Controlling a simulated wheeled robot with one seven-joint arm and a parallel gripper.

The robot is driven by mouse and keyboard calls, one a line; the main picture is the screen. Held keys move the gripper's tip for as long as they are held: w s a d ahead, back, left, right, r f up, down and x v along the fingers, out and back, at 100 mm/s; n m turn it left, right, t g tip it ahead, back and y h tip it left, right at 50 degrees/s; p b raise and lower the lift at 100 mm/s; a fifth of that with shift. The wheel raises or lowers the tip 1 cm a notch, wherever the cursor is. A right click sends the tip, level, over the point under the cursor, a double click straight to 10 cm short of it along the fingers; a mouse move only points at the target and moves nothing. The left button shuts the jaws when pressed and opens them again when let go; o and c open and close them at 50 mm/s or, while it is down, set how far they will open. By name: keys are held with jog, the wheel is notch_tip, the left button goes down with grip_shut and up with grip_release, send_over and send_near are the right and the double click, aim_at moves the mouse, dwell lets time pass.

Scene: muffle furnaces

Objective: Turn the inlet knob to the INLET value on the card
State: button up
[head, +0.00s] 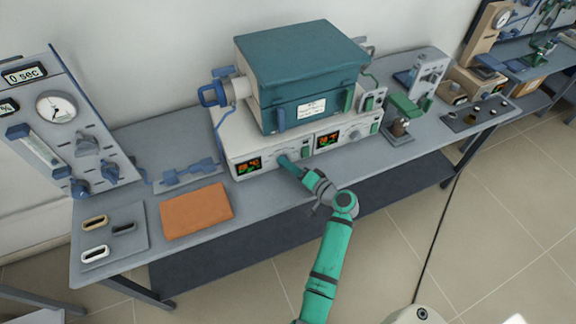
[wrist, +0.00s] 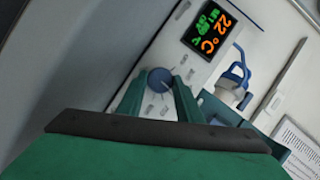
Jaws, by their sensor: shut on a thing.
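My gripper (head: 286,162) reaches the front panel of the left white control unit (head: 243,146), under the teal furnace (head: 300,70). In the wrist view its green fingers (wrist: 159,88) are shut on a round blue-grey knob (wrist: 159,78), one on each side. A white pointer line shows on the knob, and small tick marks surround it. The display (wrist: 208,32) beside it shows an orange 22 °C. Whether this knob is the inlet knob, I cannot tell. A white card (head: 312,108) is on the furnace front; its writing is too small to read.
A gauge panel (head: 62,125) with a dial, a tube and blue knobs stands at the left. An orange mat (head: 196,210) and a tray (head: 130,213) with small rings lie on the bench. A second control unit (head: 340,134) adjoins at the right.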

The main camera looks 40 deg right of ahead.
jog(key=shift+a+f, duration=0.1)
dwell(0.3)
jog(key=o, duration=1)
jog(key=shift+o, duration=0.2)
jog(key=shift+s, duration=0.1)
jog(key=v, duration=1)
jog(key=shift+s, duration=0.3)
